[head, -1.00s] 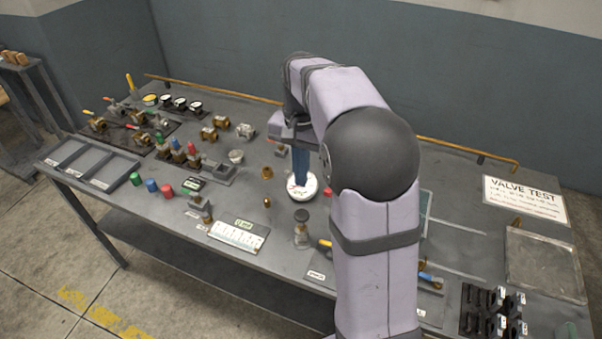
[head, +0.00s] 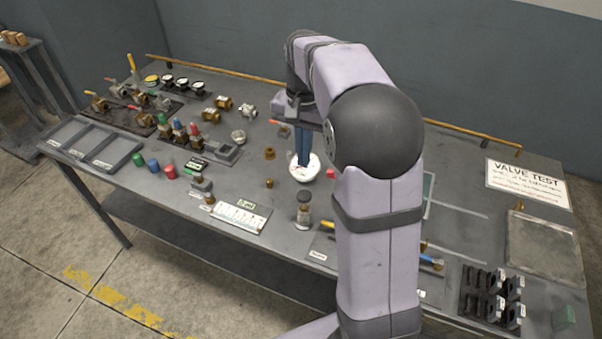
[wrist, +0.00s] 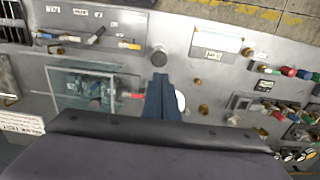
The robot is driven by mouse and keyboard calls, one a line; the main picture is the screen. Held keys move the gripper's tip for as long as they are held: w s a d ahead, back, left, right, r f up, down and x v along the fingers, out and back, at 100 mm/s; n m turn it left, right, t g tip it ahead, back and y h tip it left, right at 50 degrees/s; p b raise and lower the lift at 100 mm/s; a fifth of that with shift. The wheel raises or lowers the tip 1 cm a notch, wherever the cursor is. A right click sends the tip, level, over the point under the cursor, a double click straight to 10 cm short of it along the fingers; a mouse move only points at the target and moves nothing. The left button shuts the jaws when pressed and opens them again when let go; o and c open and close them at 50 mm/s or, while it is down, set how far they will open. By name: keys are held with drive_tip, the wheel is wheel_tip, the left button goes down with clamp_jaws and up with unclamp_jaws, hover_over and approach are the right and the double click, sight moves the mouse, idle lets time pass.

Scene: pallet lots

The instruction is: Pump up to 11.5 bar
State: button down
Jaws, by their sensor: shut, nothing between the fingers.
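My gripper (head: 303,163) is shut and empty, its blue fingers pointing down over a white round dial (head: 307,174) on the bench. The fingers cover part of the dial, and I cannot read it or tell whether they touch it. In the wrist view my gripper (wrist: 161,84) hides most of the dial, whose white edge (wrist: 180,101) shows to the right. An upright fitting with a dark round knob (head: 304,198), possibly the pump, stands in front of the dial. In the wrist view the dark knob (wrist: 159,57) is apart from the fingers.
A small red piece (head: 330,174) lies right of the dial. Brass fittings (head: 270,153) stand to its left. A clear-topped box (head: 545,250) and black clips (head: 490,295) are at the right.

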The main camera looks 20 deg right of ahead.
sight(305, 195)
drive_tip(key=shift+s+d+r+b, duration=0.1)
drive_tip(key=shift+r+b, duration=0.5)
drive_tip(key=shift+r, duration=0.25)
drive_tip(key=shift+s+d+r+b, duration=0.1)
drive_tip(key=shift+r+b, duration=0.5)
drive_tip(key=shift+r, duration=0.2)
wheel_tip(305, 195, down, 14)
drive_tip(key=p, duration=0.3)
drive_tip(key=shift+a, duration=0.1)
drive_tip(key=shift+f, duration=0.1)
wheel_tip(305, 195, down, 4)
drive_tip(key=shift+r+b, duration=0.15)
drive_tip(key=shift+b, duration=0.8)
drive_tip(key=shift+s, duration=0.15)
